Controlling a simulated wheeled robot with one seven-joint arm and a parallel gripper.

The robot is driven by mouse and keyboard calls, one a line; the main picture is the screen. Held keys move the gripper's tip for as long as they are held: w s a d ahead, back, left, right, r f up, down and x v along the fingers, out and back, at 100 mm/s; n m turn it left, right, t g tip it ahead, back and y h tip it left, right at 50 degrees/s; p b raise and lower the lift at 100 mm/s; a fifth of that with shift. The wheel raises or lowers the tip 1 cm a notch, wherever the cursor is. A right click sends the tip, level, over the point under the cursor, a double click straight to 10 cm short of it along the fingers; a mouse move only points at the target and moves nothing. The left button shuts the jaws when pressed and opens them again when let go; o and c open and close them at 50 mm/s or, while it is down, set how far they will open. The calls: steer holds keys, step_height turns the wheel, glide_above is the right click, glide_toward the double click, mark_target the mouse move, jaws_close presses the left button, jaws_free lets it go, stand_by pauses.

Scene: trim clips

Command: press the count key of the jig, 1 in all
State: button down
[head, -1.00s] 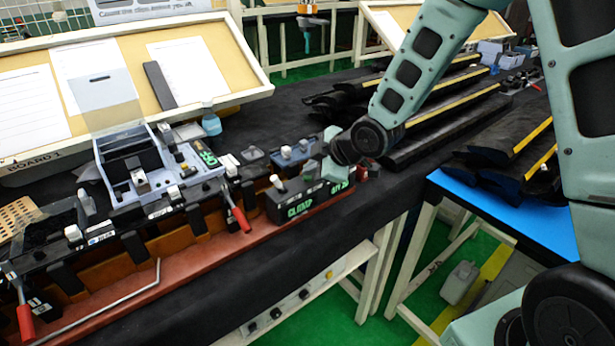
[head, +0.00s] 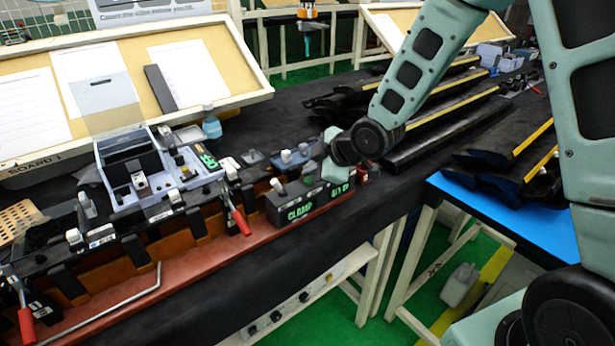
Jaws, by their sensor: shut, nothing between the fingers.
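The jig is a long rail with dark fittings on a red-brown base (head: 110,294), running from lower left to the centre. At its right end is a black box (head: 283,203) with a green CLAMP label (head: 299,212) and a green QTY readout (head: 340,190), whose digits are too small to read surely. My gripper (head: 331,170) is shut and empty, pointing down at the right end of this box, just above or touching its top; I cannot tell which. The count key is not clearly visible; my gripper covers that part of the box.
Red-handled clamps (head: 240,222) stick out along the jig's front. A small red object (head: 362,175) is right of my gripper. Black trim strips (head: 430,140) lie further right.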

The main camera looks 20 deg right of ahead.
steer(key=shift+r, duration=0.25)
step_height(320, 180, up, 5)
steer(key=p, duration=0.4)
stand_by(0.9)
steer(key=s+a+r+m+g+h, duration=0.1)
steer(key=s+a+r+m+g, duration=0.1)
steer(key=s, duration=0.8)
steer(key=s+a+r+m+g+h, duration=0.1)
steer(key=s+a+r+m+g, duration=0.1)
steer(key=s, duration=0.9)
steer(key=s+a+r+m+g+h, duration=0.2)
steer(key=s+a+m+g, duration=0.1)
steer(key=s, duration=0.8)
steer(key=shift+s+g, duration=0.25)
steer(key=shift+g, duration=0.25)
steer(key=shift+r, duration=0.1)
